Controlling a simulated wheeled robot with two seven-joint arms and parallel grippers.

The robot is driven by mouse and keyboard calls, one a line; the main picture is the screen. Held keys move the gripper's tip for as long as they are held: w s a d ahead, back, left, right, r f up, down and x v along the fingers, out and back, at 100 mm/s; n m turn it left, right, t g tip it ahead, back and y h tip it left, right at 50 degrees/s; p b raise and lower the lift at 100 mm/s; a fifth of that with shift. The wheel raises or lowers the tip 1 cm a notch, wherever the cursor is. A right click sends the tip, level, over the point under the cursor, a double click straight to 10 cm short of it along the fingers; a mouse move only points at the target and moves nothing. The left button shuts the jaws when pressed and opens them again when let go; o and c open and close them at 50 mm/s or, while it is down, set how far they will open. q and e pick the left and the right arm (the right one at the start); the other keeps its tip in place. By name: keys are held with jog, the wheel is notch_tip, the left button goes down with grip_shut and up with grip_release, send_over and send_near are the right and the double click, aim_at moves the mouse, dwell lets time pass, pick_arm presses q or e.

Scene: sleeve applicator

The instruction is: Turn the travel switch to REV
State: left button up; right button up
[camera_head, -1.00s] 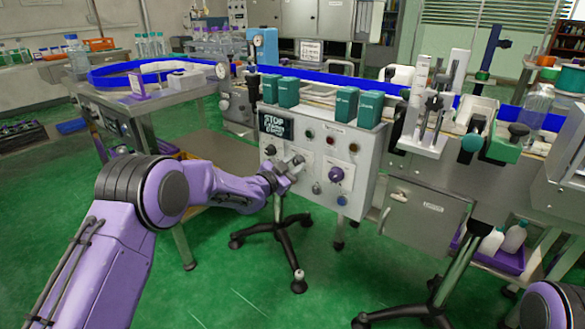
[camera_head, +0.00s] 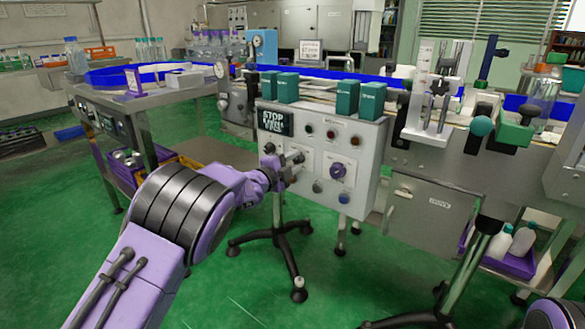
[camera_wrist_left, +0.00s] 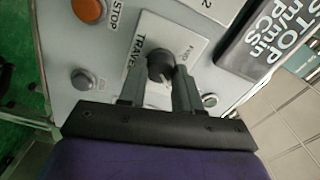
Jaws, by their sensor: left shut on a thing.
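The travel switch (camera_wrist_left: 160,66) is a dark round knob on a light plate marked "TRAVEL" in the left wrist view. My left gripper (camera_wrist_left: 158,88) has a finger on each side of the knob and is shut on it. In the head view my left gripper (camera_head: 294,166) is at the left part of the grey control box (camera_head: 360,165) front, and it hides the switch there. The small lettering around the knob is too blurred to tell which position it points to. My right gripper is out of view.
An orange stop button (camera_wrist_left: 90,10) and a grey button (camera_wrist_left: 84,78) are near the switch. A black display (camera_wrist_left: 268,38) is beside the plate. Green boxes (camera_head: 346,98) stand on top.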

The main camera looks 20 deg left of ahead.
pick_arm(q)
jog(key=shift+a+m+b, duration=0.1)
jog(key=shift+m+b, duration=0.2)
jog(key=shift+m, duration=0.3)
jog(key=o, duration=1)
jog(key=shift+o, duration=0.2)
jog(key=p+v, duration=0.1)
jog(key=v, duration=0.9)
jog(key=shift+s, duration=0.25)
